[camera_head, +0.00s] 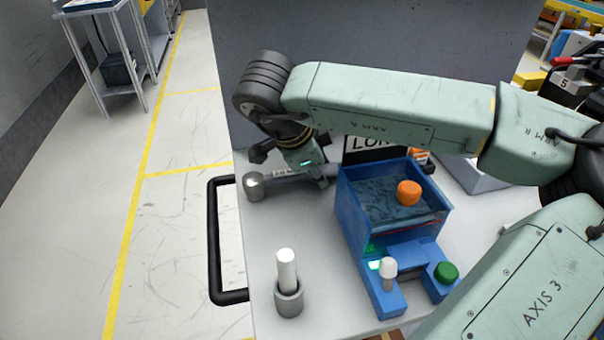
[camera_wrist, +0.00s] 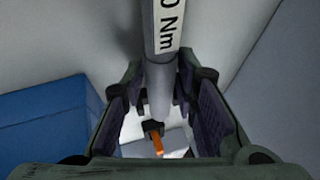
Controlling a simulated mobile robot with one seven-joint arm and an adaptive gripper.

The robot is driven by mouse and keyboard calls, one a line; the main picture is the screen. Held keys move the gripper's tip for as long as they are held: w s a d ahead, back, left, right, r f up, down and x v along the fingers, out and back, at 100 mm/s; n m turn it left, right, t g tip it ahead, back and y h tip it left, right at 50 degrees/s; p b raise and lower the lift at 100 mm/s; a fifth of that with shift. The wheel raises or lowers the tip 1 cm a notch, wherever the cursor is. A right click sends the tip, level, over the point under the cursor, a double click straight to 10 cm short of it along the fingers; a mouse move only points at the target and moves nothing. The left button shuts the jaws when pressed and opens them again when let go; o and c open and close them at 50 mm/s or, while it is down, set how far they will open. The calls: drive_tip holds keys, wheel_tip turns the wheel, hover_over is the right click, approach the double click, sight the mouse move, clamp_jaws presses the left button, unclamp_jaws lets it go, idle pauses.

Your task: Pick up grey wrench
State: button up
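The grey wrench (camera_head: 284,174) is a grey rod with a white label, at the table's left side in the head view. In the wrist view the wrench (camera_wrist: 158,62), its label ending in "Nm", runs from the top centre down between the fingers. My gripper (camera_head: 316,172) is at the wrench's right part in the head view. In the wrist view my gripper (camera_wrist: 162,122) is open, with dark pads on both sides of the rod and gaps beside it. The wrench's far end is partly hidden by my gripper. I cannot tell whether it touches the table.
In front are a white cylinder in a grey cup (camera_head: 288,300), a white-topped peg (camera_head: 388,270) and a green knob (camera_head: 446,271). The table (camera_head: 330,270) is clear between cup and bin.

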clamp_jaws()
drive_tip(key=shift+r, duration=0.1)
idle(0.4)
